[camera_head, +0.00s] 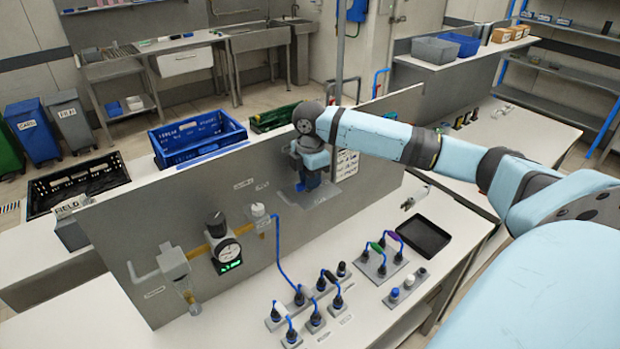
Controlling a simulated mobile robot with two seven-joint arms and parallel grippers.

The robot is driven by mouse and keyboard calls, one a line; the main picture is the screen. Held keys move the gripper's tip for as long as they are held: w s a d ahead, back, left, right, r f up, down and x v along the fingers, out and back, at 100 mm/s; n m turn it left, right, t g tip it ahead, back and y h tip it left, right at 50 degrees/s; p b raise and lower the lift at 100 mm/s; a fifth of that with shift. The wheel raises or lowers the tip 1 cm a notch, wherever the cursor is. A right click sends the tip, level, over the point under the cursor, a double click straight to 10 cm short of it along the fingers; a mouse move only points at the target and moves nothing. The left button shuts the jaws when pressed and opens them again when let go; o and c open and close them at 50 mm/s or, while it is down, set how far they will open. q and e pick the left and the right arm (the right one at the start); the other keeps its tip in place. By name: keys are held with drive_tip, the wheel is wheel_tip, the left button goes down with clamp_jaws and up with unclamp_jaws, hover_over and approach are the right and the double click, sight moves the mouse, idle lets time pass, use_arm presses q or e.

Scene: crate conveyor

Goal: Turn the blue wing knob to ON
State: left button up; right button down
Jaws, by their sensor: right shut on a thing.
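My right arm comes in from the right, and its gripper (307,173) is at the upright grey panel (215,200). The gripper is shut on the blue wing knob (309,183), of which only a small blue part shows below the gripper. The knob is in front of a light grey plate (324,193) on the panel. The gripper hides most of the knob and any marks around it, so I cannot tell which way its wings point. My left gripper is not in view.
Left of the knob, the panel carries a gauge (228,252), a black knob (215,223) and a pipe fitting (173,262). Blue cables (279,255) run to several sockets on the white bench. A black tray (424,237) lies right of them. Crates stand behind the panel.

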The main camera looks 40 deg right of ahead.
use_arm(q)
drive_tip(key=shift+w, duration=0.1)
use_arm(e)
drive_tip(key=c, duration=1.1)
unclamp_jaws()
drive_tip(key=shift+r, duration=0.1)
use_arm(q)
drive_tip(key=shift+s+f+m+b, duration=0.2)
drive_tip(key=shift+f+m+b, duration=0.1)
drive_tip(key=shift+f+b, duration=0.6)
use_arm(e)
wheel_tip(320, 180, up, 14)
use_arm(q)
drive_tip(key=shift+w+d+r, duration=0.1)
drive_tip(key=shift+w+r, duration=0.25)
use_arm(e)
drive_tip(key=shift+f, duration=0.2)
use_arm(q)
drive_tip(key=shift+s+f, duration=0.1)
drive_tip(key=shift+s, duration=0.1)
use_arm(e)
drive_tip(key=shift+a, duration=0.1)
